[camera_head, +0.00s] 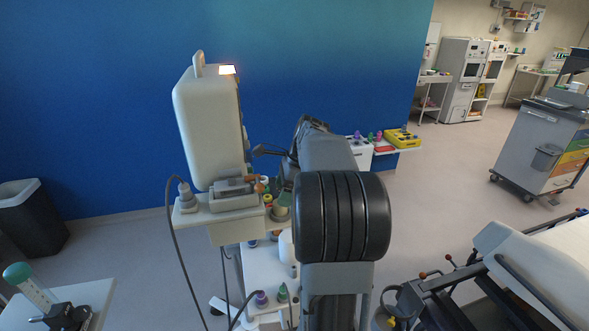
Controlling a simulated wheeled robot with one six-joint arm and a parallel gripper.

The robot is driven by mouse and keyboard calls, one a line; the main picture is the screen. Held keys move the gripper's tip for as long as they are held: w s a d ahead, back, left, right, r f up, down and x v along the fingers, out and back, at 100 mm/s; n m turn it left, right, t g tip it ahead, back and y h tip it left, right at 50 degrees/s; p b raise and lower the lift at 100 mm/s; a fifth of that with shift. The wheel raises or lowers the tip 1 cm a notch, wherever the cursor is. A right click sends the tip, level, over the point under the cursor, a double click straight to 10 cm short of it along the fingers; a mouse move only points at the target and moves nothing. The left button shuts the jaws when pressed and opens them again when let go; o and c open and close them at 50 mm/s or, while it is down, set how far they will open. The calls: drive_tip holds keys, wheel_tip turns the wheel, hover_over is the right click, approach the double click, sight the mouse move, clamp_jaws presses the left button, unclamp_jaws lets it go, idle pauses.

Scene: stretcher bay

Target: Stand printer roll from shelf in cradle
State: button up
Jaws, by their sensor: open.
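My gripper (280,148) is only partly seen at the far end of my arm, left of the grey links. Its dark fingers look apart, with nothing seen between them. A white, rounded object (286,245), possibly the printer roll, stands on the white lower shelf (256,262), partly hidden behind my arm. A grey holder (235,186), possibly the cradle, sits on the cream ledge (222,216) below a tall cream unit. My gripper is beyond and right of this ledge. I cannot identify roll or cradle for sure.
The cream unit (208,130) rises beside my arm, and a cable hangs from the ledge. Small coloured bottles (261,298) crowd the lower shelf. A stretcher (545,255) stands at right, a small table (85,300) at left. Floor is open toward the drawer cart (540,150).

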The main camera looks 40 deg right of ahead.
drive_tip(key=v, duration=1)
drive_tip(key=shift+r, duration=0.2)
drive_tip(key=shift+d, duration=0.1)
